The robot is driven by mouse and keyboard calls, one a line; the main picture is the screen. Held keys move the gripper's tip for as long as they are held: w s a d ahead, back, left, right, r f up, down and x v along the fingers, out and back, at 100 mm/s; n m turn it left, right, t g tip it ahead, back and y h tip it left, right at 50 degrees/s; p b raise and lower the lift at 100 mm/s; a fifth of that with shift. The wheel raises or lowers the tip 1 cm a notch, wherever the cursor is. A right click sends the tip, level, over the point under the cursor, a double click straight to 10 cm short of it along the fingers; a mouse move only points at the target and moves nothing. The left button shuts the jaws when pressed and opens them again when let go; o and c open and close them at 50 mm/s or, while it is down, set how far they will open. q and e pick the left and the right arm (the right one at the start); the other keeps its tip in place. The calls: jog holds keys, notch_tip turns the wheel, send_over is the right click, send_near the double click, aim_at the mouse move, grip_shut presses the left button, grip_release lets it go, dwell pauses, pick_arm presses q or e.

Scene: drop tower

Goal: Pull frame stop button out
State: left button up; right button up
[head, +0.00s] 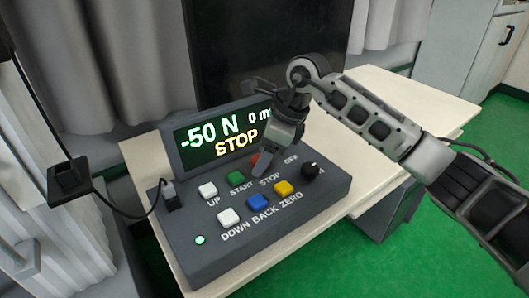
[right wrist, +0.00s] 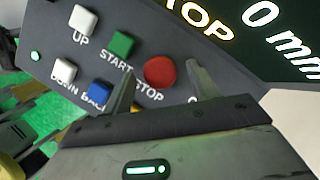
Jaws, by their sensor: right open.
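The red stop button (right wrist: 160,72) is a round knob on the grey control panel, above the STOP label. In the head view only a bit of the red button (head: 254,159) shows beside my right gripper (head: 262,163). My right gripper is open and points down at the panel. In the right wrist view its two fingers stand apart, one on each side of the red button, and no contact is visible. Whether the button is in or out cannot be told. My left gripper is not in view.
The panel (head: 215,262) sits on a pale table (head: 414,90). Its display (head: 222,137) reads -50 N, 0 mm and STOP. White, green (head: 236,179), blue and yellow buttons and a black knob (head: 311,171) surround the red one. A black cable (head: 125,213) runs at the left.

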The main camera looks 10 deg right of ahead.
jog(key=shift+c, duration=0.3)
grip_shut()
jog(key=shift+r+p, duration=0.35)
jog(key=shift+r, duration=0.45)
jog(key=shift+o, duration=0.3)
grip_release()
jog(key=v, duration=1.6)
jog(key=shift+p, duration=0.3)
jog(key=shift+d+f, duration=0.1)
jog(key=shift+d, duration=0.05)
